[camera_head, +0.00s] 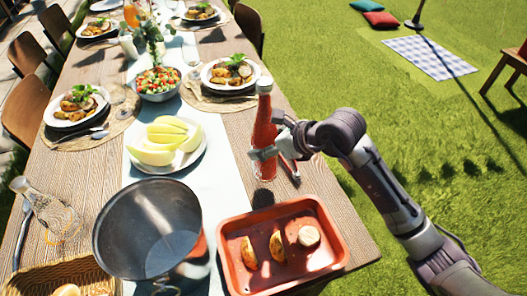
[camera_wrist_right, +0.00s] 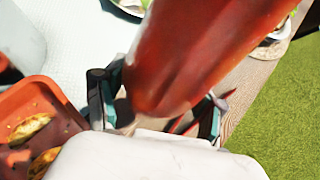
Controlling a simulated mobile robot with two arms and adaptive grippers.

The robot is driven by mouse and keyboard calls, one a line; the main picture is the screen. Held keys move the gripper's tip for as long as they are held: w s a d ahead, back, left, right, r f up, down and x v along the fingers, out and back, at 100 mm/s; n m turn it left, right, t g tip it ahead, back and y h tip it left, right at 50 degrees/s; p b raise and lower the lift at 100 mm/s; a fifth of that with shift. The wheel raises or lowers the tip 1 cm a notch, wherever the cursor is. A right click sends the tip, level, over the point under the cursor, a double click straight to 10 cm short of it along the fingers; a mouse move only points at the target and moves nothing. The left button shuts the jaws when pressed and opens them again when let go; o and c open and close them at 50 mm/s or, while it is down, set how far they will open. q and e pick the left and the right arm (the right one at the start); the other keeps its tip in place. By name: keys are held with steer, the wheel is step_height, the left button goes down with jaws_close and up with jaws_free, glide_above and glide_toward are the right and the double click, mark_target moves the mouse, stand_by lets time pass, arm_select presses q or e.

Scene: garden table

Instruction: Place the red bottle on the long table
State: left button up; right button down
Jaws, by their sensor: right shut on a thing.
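The red bottle (camera_head: 264,126), with a pale cap, is upright at the right side of the long table (camera_head: 92,178). My right gripper (camera_head: 275,156) is shut on its lower body, reaching in from the right. In the right wrist view the bottle (camera_wrist_right: 195,45) lies between the two fingers of the gripper (camera_wrist_right: 158,108). A dark shadow spot lies just below the bottle's base; I cannot tell whether the base touches the table. My left gripper is not in view.
An orange tray (camera_head: 226,262) with food is just in front of the bottle. A melon plate (camera_head: 140,166), a dark pan (camera_head: 150,228) and a glass carafe (camera_head: 48,212) stand to the left. A set plate (camera_head: 208,82) is behind. Grass lies beyond the right edge.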

steer(key=shift+w+a+f, duration=0.1)
steer(key=shift+w+a, duration=0.2)
steer(key=shift+w, duration=0.1)
steer(key=shift+f, duration=1.95)
steer(key=shift+c, duration=0.5)
jaws_free()
steer(key=shift+s+f, duration=0.1)
steer(key=shift+f, duration=0.05)
steer(key=v, duration=1.2)
steer(key=shift+d, duration=0.15)
steer(key=shift+f, duration=0.1)
